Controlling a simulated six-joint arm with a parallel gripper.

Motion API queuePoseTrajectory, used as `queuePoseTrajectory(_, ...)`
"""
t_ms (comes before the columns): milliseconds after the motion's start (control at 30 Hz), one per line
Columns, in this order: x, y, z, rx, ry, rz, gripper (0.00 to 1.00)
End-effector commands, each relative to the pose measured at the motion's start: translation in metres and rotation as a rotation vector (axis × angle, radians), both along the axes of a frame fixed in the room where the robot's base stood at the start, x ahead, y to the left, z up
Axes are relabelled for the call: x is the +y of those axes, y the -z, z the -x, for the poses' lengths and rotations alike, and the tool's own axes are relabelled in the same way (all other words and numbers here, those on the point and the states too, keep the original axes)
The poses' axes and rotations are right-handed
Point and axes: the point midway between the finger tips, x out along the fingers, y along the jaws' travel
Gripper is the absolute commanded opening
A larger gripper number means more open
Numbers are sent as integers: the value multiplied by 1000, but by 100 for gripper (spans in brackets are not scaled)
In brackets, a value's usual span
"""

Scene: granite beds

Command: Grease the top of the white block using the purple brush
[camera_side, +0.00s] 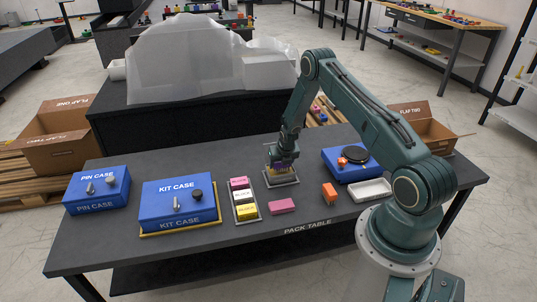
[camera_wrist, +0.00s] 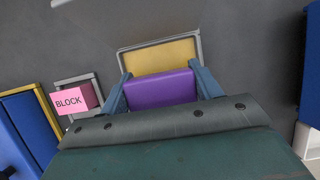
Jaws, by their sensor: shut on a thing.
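My gripper (camera_side: 282,158) is shut on the purple brush (camera_wrist: 162,90), which sits between its two fingers in the wrist view. The brush is over a grey-rimmed tray (camera_side: 282,182) with a yellow surface (camera_wrist: 158,53). I cannot tell whether the brush touches that surface. The white block (camera_side: 242,195) lies in a narrow grey holder (camera_side: 240,220) to the left of my gripper, between a pink block (camera_side: 239,183) and a yellow block (camera_side: 247,210). In the wrist view the pink block (camera_wrist: 72,101) shows at the left; the white block is not visible there.
A loose pink block (camera_side: 282,206) and an orange item (camera_side: 329,192) lie at the front. The blue kit case (camera_side: 178,204) and pin case (camera_side: 96,190) stand left. A blue box (camera_side: 347,166) and white tray (camera_side: 370,190) are right. Bare table (camera_side: 225,160) lies behind the holder.

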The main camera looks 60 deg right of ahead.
Motion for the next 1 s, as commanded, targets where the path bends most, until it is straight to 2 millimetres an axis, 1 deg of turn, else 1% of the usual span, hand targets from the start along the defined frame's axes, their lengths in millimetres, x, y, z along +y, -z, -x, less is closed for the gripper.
queuePoseTrajectory(1000, 0, 9, 0, 0, 0, 0, 45)
